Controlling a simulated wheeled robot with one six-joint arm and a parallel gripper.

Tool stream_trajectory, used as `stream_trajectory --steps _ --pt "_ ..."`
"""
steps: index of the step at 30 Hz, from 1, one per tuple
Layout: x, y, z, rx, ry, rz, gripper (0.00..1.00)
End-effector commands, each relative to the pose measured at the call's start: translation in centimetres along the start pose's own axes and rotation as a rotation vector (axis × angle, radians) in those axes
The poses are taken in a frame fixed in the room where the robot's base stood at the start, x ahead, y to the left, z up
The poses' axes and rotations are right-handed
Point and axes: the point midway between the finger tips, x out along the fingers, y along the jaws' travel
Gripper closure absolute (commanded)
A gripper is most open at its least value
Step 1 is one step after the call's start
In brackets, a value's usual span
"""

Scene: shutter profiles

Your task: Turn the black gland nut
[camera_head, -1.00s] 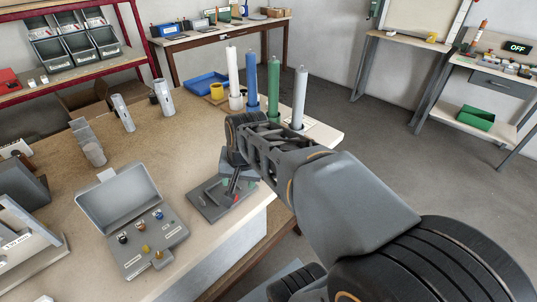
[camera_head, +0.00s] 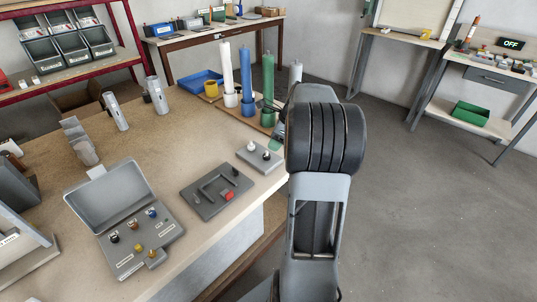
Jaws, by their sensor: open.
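A grey box (camera_head: 170,236) with a raised lid (camera_head: 112,197) stands open on the near workbench, left of my arm. A black gland nut (camera_head: 114,237) sits upright at the left of its panel. A blue nut (camera_head: 152,213) and yellow-brown ones (camera_head: 138,247) sit on the same box. My gripper is not visible; my folded arm, at the right of the bench, hides that area. Nothing of mine touches the black nut.
A dark grey plate (camera_head: 207,207) with a handle and red part lies right of the box. A small grey block (camera_head: 247,157) with light and dark knobs lies beyond it. White, blue and green cylinders (camera_head: 268,80) stand behind. Bare bench top (camera_head: 165,135) lies behind the box.

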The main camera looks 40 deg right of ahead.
Motion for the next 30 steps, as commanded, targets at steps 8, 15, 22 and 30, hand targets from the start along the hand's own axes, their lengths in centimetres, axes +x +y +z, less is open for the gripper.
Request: stream_trajectory --steps 8,15,22,30 --pt "5.0 0.1 0.0 -0.002 0.001 0.003 0.45" --pt "7.2 0.1 0.0 -0.003 0.001 0.002 0.45" --pt "7.8 0.0 0.0 -0.003 0.000 0.000 0.45" --pt "7.8 0.0 0.0 -0.003 0.001 0.000 0.52"
